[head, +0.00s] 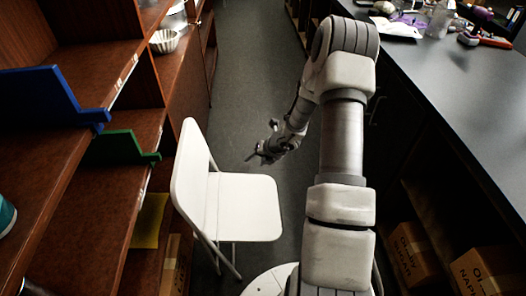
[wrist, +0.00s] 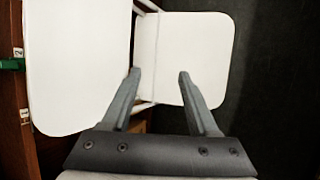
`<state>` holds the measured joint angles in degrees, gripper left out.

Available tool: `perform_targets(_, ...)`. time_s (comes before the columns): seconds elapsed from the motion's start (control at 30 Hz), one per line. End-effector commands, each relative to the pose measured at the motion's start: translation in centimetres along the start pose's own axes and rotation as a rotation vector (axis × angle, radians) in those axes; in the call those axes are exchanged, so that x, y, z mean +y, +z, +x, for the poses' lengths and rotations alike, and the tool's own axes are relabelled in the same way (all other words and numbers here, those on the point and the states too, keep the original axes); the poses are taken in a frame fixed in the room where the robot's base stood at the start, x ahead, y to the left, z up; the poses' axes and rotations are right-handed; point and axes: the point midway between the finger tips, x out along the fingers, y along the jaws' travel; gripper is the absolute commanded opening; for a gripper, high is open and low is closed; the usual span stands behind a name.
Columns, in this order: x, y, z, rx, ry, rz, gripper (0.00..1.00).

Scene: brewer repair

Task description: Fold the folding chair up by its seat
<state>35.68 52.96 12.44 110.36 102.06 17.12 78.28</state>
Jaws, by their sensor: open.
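The white folding chair stands unfolded on the floor at the left of the aisle in the head view, its backrest (head: 189,178) on the left beside the shelves. Its flat seat (head: 245,207) extends to the right. My gripper (head: 259,157) is beyond the seat's far edge in the head view. In the wrist view my gripper (wrist: 159,74) is open, with its two fingers apart and nothing between them. The seat (wrist: 192,48) shows behind the fingertips, and the backrest (wrist: 78,60) fills the left. I cannot tell whether a fingertip touches the seat.
A dark counter (head: 465,95) runs along the right, with cardboard boxes (head: 415,253) below. The aisle floor (head: 245,75) beyond the chair is clear.

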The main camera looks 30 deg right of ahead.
Motion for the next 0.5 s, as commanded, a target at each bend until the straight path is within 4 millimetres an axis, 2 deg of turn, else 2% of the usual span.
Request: perform_targets(0.5, 0.4, 0.1, -3.8, 0.0, -0.001, 0.001, 0.6)
